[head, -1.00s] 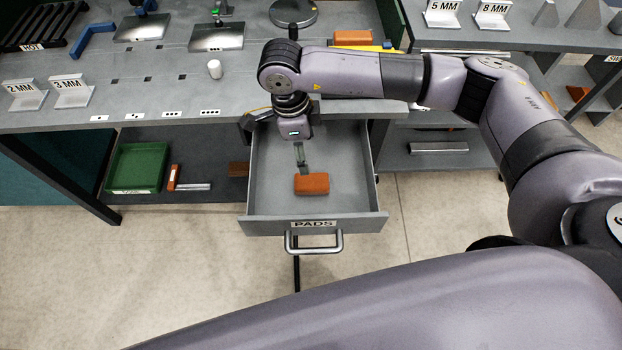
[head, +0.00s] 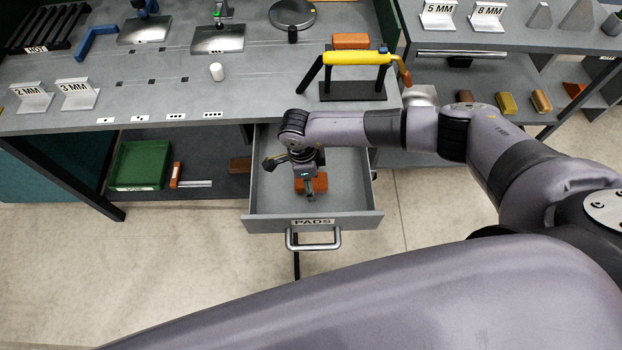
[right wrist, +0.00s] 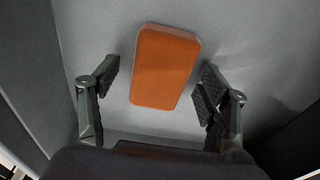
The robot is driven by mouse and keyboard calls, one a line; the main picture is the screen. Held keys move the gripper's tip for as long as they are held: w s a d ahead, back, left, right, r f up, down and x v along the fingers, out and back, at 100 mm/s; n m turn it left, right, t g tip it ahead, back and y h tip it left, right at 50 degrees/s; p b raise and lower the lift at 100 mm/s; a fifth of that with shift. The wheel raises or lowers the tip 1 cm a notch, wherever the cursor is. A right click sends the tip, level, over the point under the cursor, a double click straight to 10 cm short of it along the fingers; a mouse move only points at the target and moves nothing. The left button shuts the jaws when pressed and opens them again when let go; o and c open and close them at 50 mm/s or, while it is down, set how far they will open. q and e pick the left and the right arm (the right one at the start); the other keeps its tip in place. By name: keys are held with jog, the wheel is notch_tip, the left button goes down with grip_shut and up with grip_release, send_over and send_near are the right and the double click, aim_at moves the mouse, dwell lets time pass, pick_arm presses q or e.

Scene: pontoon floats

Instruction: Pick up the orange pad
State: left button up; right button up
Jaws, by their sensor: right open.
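The orange pad (head: 302,186) lies on the floor of the open drawer marked PADS (head: 348,213). In the head view my right gripper hides most of it. In the right wrist view the whole top of the orange pad (right wrist: 164,67) shows, slightly tilted in the picture. My right gripper (head: 310,190) is inside the drawer space, over the pad. In the right wrist view its two fingers (right wrist: 160,82) are wide apart, one on each side of the pad, with gaps and no contact visible. My left gripper is not seen.
The drawer walls stand close around my right gripper. A green bin (head: 140,165) sits on the lower shelf at left. The floor before the drawer is clear.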

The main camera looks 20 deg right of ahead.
jog(key=shift+f, duration=0.1)
jog(key=c, duration=1)
jog(key=shift+c, duration=0.2)
notch_tip(320, 180, up, 20)
jog(key=b, duration=0.3)
